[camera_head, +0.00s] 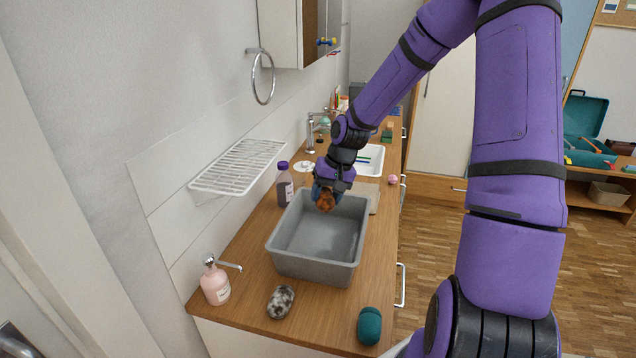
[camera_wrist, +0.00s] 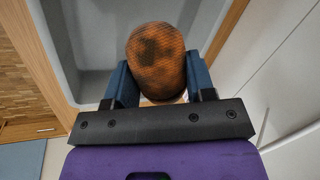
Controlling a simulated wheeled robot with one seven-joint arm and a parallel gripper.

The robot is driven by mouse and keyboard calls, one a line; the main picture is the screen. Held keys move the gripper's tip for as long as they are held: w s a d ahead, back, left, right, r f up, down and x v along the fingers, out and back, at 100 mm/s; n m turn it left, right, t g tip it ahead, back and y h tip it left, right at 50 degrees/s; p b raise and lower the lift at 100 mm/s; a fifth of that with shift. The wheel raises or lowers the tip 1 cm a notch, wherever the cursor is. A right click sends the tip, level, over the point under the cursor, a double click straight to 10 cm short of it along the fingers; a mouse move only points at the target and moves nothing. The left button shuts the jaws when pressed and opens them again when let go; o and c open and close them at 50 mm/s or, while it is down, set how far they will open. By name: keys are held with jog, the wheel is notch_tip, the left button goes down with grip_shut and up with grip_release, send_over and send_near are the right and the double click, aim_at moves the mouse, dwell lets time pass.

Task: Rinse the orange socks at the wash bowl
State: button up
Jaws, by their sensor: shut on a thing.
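The orange socks (camera_head: 326,202) are a rolled bundle with dark patches; they also show in the wrist view (camera_wrist: 156,50). My gripper (camera_head: 321,192) is shut on them, with one blue finger on each side in the wrist view (camera_wrist: 160,76). The grey wash bowl (camera_head: 312,275) is a rectangular basin on the wooden counter. The socks hang over its far end, near the rim; I cannot tell their exact height. The visible bowl floor looks bare, and no water is clear to see. A grey mottled bundle (camera_head: 281,301) and a teal bundle (camera_head: 370,325) lie on the counter's near end.
A pink soap dispenser (camera_head: 215,284) stands at the near left. A purple-capped bottle (camera_head: 285,188) stands left of the bowl, below a white wire rack (camera_head: 238,167). Behind are a sink (camera_head: 370,160) and a tap (camera_head: 311,132). A small pink item (camera_head: 392,179) lies near the right edge.

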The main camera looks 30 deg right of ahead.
jog(key=shift+w+f, duration=0.2)
jog(key=shift+f, duration=6.9)
jog(key=shift+r, duration=6.75)
